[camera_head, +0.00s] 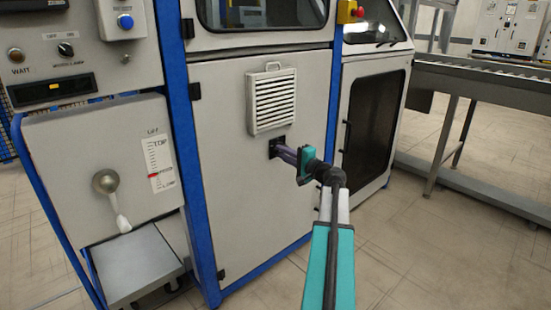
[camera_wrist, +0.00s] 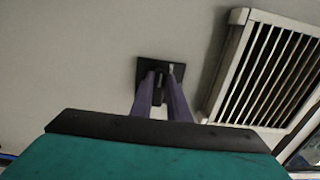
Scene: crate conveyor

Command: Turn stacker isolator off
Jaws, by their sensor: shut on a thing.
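The isolator shows as a small dark square plate (camera_head: 273,143) on the grey cabinet door, below the vent. In the wrist view its plate (camera_wrist: 145,66) shows behind my fingers, with a small light mark near its top right. My gripper (camera_head: 281,150) reaches the isolator from the front right. In the wrist view the two purple fingers of my gripper (camera_wrist: 162,80) are shut on the isolator's dark handle. The fingers hide much of the handle, and I cannot tell its setting for sure.
A louvred vent (camera_head: 272,100) juts out just above the isolator; it is close on the right in the wrist view (camera_wrist: 265,70). A lever panel (camera_head: 103,165) with a ball knob stands at left. A roller conveyor (camera_head: 490,72) is at right. The floor at front right is clear.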

